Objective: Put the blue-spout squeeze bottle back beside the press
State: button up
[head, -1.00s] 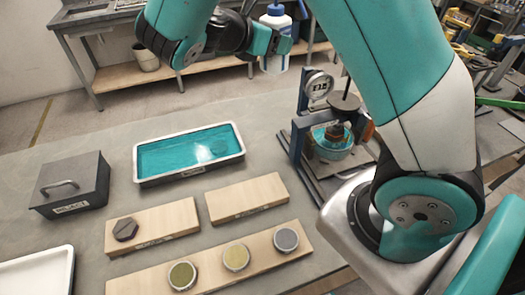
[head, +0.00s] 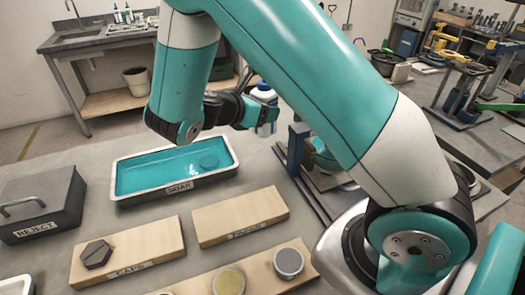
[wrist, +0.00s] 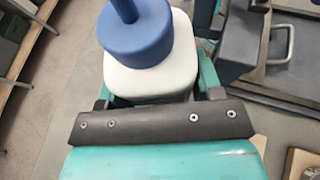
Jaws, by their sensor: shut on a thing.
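The squeeze bottle, with a blue top (head: 265,89) and white body, is in my gripper (head: 262,112). It is upright and partly hidden by the gripper in the head view. In the wrist view its blue cap and spout (wrist: 133,35) and white shoulder (wrist: 150,77) show between the jaws. My gripper is shut on it, left of the press in the picture. The press shows as a blue post (head: 294,150) and a teal bowl (head: 325,157), with much of it hidden behind my arm. I cannot tell the gap from bottle to bench.
The soak tray (head: 174,191) of teal liquid lies left of the press. A reject box (head: 40,205) stands at far left. The caps board (head: 128,255) holds a hexagonal piece. Another board (head: 240,216) is bare. The front board (head: 250,270) carries round discs.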

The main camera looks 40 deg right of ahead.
notch_tip(320, 180, down, 12)
jog(key=shift+r, duration=0.1)
jog(key=shift+f, duration=0.2)
jog(key=o, duration=0.7)
